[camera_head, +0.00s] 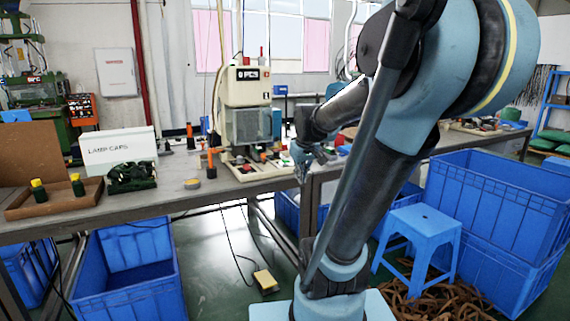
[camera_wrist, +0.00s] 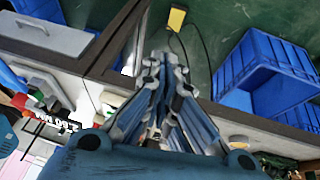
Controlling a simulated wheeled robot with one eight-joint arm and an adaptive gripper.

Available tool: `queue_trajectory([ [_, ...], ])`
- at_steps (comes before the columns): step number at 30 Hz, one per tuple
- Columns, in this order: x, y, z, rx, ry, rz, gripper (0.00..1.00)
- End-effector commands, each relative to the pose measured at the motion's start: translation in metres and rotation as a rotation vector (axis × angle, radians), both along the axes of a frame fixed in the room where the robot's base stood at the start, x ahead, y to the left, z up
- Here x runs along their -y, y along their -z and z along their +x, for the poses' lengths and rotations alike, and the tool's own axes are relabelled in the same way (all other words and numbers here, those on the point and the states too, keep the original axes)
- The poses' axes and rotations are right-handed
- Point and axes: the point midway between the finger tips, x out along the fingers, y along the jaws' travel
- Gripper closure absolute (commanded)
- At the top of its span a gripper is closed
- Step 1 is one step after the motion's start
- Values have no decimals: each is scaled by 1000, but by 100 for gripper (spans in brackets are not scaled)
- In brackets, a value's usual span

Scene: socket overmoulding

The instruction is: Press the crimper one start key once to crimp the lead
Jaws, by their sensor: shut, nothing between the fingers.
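The crimper (camera_head: 246,92), a beige bench machine with a clear guard, stands on the workbench at the centre of the head view. Small red and green parts (camera_head: 246,169) sit on its front base; I cannot tell which is the start key. My gripper (camera_head: 301,172) hangs at the bench's front edge, to the right of the crimper's base and apart from it. In the wrist view, my gripper (camera_wrist: 164,62) is shut and empty, its fingers together over the bench edge and floor. The lead cannot be made out.
The workbench (camera_head: 215,190) bears a LAMP CAPS box (camera_head: 118,147), a brown tray (camera_head: 50,203) and an orange-topped post (camera_head: 211,163). A yellow pedal (camera_head: 265,281) lies on the floor. Blue crates (camera_head: 130,290) and a blue stool (camera_head: 420,220) stand around.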

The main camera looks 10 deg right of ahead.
Motion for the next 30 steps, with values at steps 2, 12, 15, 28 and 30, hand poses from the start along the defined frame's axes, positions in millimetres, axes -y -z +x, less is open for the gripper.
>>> queue_trajectory([
  [2, -1, -12, 32, 30, -34, -16, 100],
  [12, -4, -49, 165, 163, -182, -104, 100],
  [15, -5, -56, 205, 201, -223, -133, 100],
  [28, -9, -65, 340, 335, -359, -248, 100],
  [30, -9, -64, 349, 344, -368, -257, 100],
])
